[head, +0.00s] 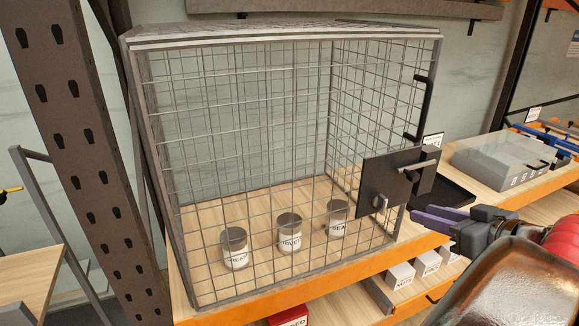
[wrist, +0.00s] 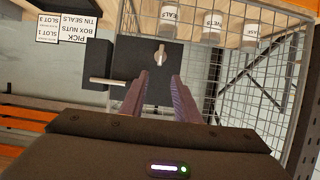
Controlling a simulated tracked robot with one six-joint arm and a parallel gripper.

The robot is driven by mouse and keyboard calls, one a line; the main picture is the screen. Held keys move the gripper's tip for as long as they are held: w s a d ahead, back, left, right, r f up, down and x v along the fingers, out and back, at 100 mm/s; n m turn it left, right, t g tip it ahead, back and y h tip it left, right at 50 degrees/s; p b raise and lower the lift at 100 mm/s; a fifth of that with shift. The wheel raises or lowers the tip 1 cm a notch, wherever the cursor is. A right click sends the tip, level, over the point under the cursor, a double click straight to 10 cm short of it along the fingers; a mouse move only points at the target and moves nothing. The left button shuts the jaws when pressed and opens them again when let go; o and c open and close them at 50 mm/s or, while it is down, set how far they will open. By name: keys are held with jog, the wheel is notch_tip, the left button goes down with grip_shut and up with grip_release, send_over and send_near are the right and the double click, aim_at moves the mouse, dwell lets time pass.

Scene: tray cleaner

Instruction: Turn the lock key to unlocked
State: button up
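The lock key (head: 380,202) is a small light metal piece on a black lock plate (head: 366,183), fixed to the front of a wire mesh cage (head: 256,90). In the wrist view the key (wrist: 160,54) stands out from the dark plate (wrist: 125,60), just beyond my fingertips. A metal bar handle (head: 419,166) sits above and right of the key. My gripper (head: 422,216) has purple fingers and is right of the key. The wrist view shows its fingers (wrist: 158,80) apart with nothing between them. No markings for locked or unlocked are readable.
Three labelled tins (head: 289,233) stand inside the cage. A black door handle (head: 421,105) is higher on the cage's right side. A black tray (head: 450,192) and a clear-lidded box (head: 508,160) lie right on the wooden shelf. White boxes (head: 400,275) stand below.

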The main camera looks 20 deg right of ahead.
aim_at(387, 202)
jog(key=x, duration=1.3)
jog(key=shift+w+f, duration=0.2)
jog(key=shift+w, duration=0.1)
grip_shut()
jog(key=shift+d, duration=0.1)
dwell(0.3)
